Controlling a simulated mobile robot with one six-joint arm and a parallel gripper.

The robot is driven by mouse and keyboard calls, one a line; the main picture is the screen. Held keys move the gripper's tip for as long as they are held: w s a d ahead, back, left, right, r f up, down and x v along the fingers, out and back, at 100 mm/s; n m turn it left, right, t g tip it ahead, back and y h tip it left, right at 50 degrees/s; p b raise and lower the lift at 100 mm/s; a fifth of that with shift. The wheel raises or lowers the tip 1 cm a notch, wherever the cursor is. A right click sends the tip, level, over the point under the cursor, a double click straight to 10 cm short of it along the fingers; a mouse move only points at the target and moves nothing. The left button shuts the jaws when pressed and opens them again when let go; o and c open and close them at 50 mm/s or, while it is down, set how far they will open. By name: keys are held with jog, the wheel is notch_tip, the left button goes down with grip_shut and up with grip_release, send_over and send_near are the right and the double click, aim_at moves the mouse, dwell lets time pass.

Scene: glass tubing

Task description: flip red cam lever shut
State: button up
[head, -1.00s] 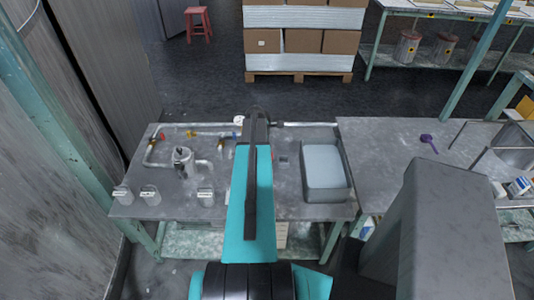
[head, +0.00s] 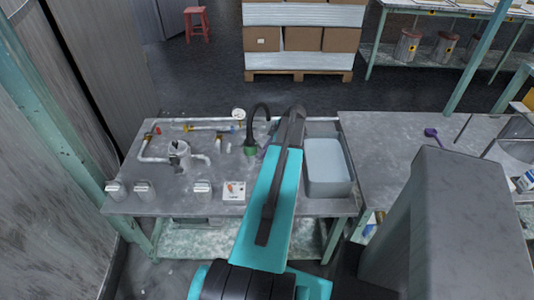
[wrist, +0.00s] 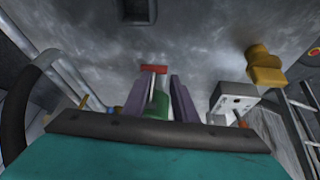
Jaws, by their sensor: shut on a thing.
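A green coupling (head: 249,150) stands on the workbench under a curved black hose (head: 262,108) in the head view. My gripper (head: 262,153) is at its right side, mostly hidden by my arm. In the wrist view, the two purple fingers of my gripper (wrist: 163,90) are close together, with the green coupling (wrist: 158,104) between them. A red lever (wrist: 155,68) shows just beyond the fingertips, lying crosswise. Its hinge and exact angle cannot be made out.
A grey tub (head: 327,168) stands right of my arm. Pipework with a grey pot (head: 179,157) is on the left. A white box (head: 234,191) and several jars line the bench front. A gauge (head: 238,114) sits at the back. The black hose (wrist: 15,110) passes left in the wrist view.

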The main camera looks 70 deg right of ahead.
jog(key=shift+w+d+t, duration=0.3)
jog(key=shift+d+t, duration=0.1)
jog(key=o, duration=1.3)
jog(key=shift+f, duration=0.2)
jog(key=shift+s+a+r+b, duration=0.1)
jog(key=shift+b, duration=0.2)
jog(key=b+v, duration=0.2)
jog(key=v, duration=1.1)
jog(key=shift+s+r, duration=0.15)
jog(key=shift+r, duration=0.2)
